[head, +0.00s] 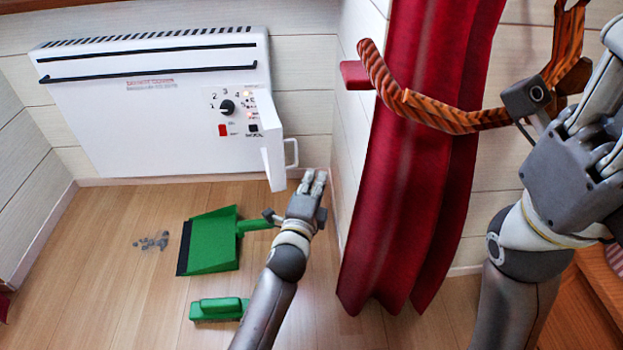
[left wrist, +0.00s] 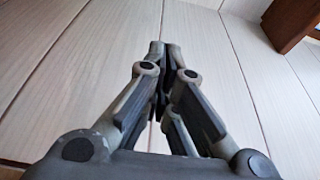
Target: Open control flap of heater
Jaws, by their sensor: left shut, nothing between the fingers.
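The white heater (head: 150,110) hangs on the plank wall at the upper left of the head view. Its control flap (head: 272,155) stands swung out at the heater's right end, with a white loop handle (head: 292,153) on its right. The control panel is exposed, showing a black knob (head: 227,107), numbers, a red switch and small lights. My left gripper (head: 314,178) is shut and empty, just below and right of the flap, apparently apart from it. It also shows shut in the left wrist view (left wrist: 172,60). My right gripper (head: 598,100) is at the right edge, its fingertips partly cut off.
A green dustpan (head: 212,243) and a green brush (head: 218,309) lie on the wooden floor, with a grey dirt pile (head: 152,241) to their left. A red curtain (head: 415,180) with an orange tieback (head: 440,115) hangs between my arms.

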